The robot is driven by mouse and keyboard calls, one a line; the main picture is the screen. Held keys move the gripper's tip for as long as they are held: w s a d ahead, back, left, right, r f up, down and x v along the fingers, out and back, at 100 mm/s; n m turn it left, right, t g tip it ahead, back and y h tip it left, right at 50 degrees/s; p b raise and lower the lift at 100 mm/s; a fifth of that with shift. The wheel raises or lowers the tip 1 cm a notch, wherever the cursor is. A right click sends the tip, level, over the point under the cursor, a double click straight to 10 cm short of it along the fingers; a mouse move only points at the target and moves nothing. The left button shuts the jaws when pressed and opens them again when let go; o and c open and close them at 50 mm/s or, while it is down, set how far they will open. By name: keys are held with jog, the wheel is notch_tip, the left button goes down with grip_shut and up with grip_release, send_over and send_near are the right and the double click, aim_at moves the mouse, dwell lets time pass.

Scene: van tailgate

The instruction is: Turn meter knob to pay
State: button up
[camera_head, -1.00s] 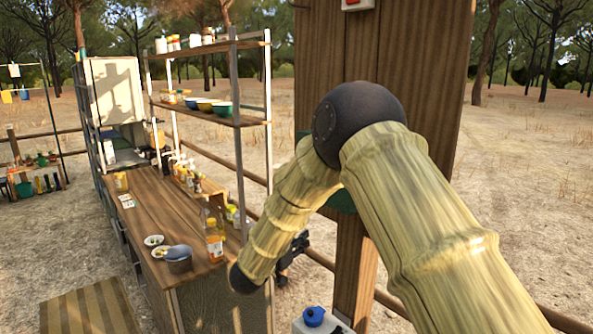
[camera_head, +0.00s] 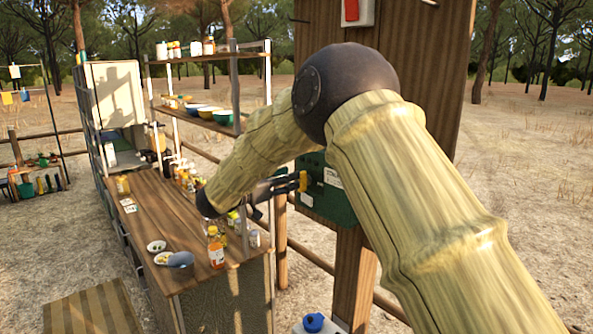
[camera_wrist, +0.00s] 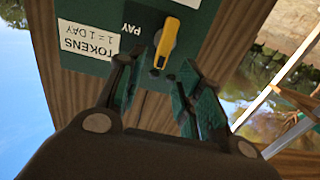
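The green meter box (camera_head: 325,208) is fixed to the wooden post, partly hidden behind my arm in the head view. Its yellow knob (camera_head: 303,181) sticks out at the box's left side. In the wrist view the yellow knob (camera_wrist: 167,42) is a slanted lever beside the word PAY, which appears upside down. My gripper (camera_wrist: 160,68) is open, its fingertips on either side of the knob's lower end; I cannot tell whether they touch it. In the head view my gripper (camera_head: 290,187) points at the knob from the left.
A white label (camera_wrist: 88,38) about tokens is on the meter. A red-and-white box (camera_head: 351,10) is higher on the wooden board (camera_head: 420,60). The kitchen counter (camera_head: 190,235) with bottles and bowls, and a shelf rack (camera_head: 237,130), stand to the left. A blue-capped container (camera_head: 314,322) is below.

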aim_at(304, 181)
jog(key=shift+p+x, duration=0.75)
jog(key=shift+x, duration=1.3)
grip_shut()
